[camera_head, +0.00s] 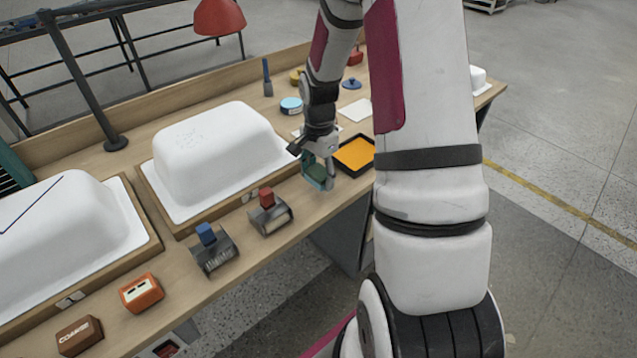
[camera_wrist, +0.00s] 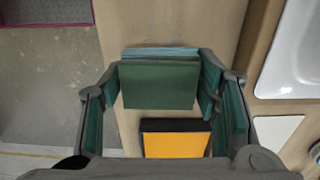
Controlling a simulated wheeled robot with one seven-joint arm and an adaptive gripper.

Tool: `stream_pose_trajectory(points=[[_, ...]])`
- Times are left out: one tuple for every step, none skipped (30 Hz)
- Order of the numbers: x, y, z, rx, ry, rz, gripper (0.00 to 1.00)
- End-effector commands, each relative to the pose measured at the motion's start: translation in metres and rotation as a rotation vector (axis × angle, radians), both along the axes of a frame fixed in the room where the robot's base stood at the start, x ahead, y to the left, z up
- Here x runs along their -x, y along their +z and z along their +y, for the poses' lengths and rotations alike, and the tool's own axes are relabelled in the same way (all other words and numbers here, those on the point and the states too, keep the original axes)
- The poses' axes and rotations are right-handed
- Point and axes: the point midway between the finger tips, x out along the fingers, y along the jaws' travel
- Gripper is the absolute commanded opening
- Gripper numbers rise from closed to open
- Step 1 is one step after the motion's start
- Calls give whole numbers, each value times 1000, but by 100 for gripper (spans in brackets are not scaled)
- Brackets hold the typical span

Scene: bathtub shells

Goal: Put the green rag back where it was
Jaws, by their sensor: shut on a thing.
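The green rag (camera_wrist: 160,86) is a dark green, block-like piece between the teal fingers of my gripper (camera_wrist: 164,80) in the wrist view. My gripper is shut on it from both sides. In the head view my gripper (camera_head: 318,172) is at the table's front edge, just left of the black tray with an orange-yellow inside (camera_head: 356,153). The rag shows there only as a small green patch, mostly hidden by the fingers. The tray also shows in the wrist view (camera_wrist: 176,144), beside the rag. I cannot tell whether the rag touches the table.
A white tub shell (camera_head: 215,150) on a wooden base lies left of my gripper, another (camera_head: 65,230) further left. A blue-lidded tin (camera_head: 291,105) and a white sheet (camera_head: 355,109) lie behind.

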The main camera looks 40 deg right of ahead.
Motion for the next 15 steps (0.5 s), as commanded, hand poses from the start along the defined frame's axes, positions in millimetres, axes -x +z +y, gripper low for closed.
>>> stream_pose_trajectory(points=[[-1, -1, -1, 0, 0, 0, 26], [-1, -3, -1, -1, 1, 1, 26], [-1, -6, -1, -1, 1, 3, 26], [-1, -9, -1, -1, 1, 3, 26], [-1, -13, 0, -1, 1, 3, 26], [-1, -18, 0, -2, 0, 3, 26], [0, -23, 0, -3, 1, 4, 26], [-1, -27, 0, -2, 2, 3, 26], [-1, -31, 0, -2, 2, 2, 26], [-1, -34, 0, -2, 1, 2, 26], [-1, -35, 0, -2, 1, 2, 26], [-1, -36, 0, -1, 2, 0, 26], [-2, -36, 0, 0, 2, 0, 26], [-2, -35, 0, 0, 2, 0, 26], [-2, -35, 0, 0, 2, 0, 26]])
